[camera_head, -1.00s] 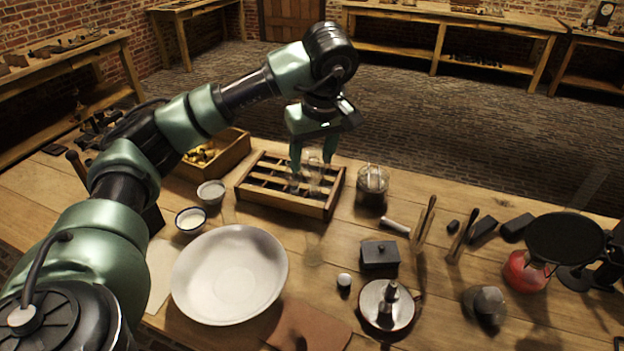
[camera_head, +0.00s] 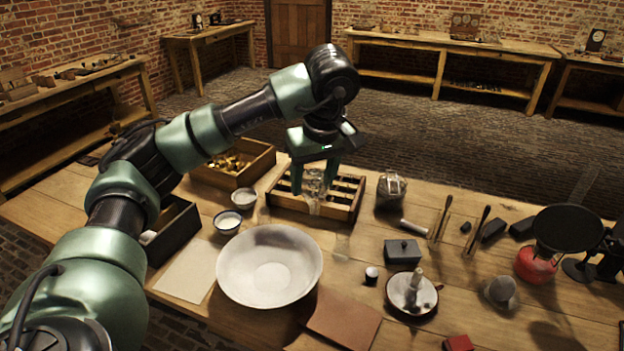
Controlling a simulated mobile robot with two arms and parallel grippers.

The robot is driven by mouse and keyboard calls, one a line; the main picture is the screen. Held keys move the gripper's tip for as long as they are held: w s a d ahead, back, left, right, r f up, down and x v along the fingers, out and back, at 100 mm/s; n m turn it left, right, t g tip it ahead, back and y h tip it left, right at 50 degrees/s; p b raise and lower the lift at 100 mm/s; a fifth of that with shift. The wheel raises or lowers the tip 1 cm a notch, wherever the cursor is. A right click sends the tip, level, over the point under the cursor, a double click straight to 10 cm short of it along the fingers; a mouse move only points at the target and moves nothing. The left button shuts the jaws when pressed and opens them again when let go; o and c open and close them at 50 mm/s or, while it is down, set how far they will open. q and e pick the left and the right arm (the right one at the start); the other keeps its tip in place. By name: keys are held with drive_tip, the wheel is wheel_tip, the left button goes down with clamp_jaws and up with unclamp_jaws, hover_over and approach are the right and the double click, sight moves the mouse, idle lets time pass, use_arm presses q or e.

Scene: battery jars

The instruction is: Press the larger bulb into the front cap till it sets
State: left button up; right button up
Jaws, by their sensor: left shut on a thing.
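My left gripper (camera_head: 315,181) points down over the slotted wooden rack (camera_head: 340,211). Its fingers are shut on a clear glass bulb (camera_head: 314,194), which hangs upright between them in front of the rack's bars. The glass is faint, and I cannot tell whether its lower end touches the rack. A small dark piece with a white top (camera_head: 371,273) stands on the bench in front. I cannot tell whether it is the front cap. My right gripper is not in view.
A dark lidded box (camera_head: 402,251), a candle dish (camera_head: 412,298) and a red burner (camera_head: 535,265) lie farther right. A crate (camera_head: 232,163) is behind left.

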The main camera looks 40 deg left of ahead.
use_arm(q)
drive_tip(key=s, duration=0.2)
drive_tip(key=shift+s+d+f, duration=0.25)
drive_tip(key=shift+s+f, duration=0.05)
drive_tip(key=shift+f, duration=0.05)
drive_tip(key=s+d+f+m+h, duration=0.1)
drive_tip(key=s+d+f+m, duration=0.3)
drive_tip(key=f, duration=0.5)
drive_tip(key=s+d+f+m+t, duration=0.1)
drive_tip(key=s+d+f+m, duration=0.2)
drive_tip(key=s+d+f, duration=0.2)
drive_tip(key=s+d+f+m+h, duration=0.1)
drive_tip(key=s+d+f+m, duration=0.3)
drive_tip(key=s+f, duration=0.4)
wheel_tip(320, 180, down, 5)
drive_tip(key=shift+d+r+m+h, duration=0.15)
drive_tip(key=shift+d+m+h, duration=0.15)
drive_tip(key=shift+s, duration=0.15)
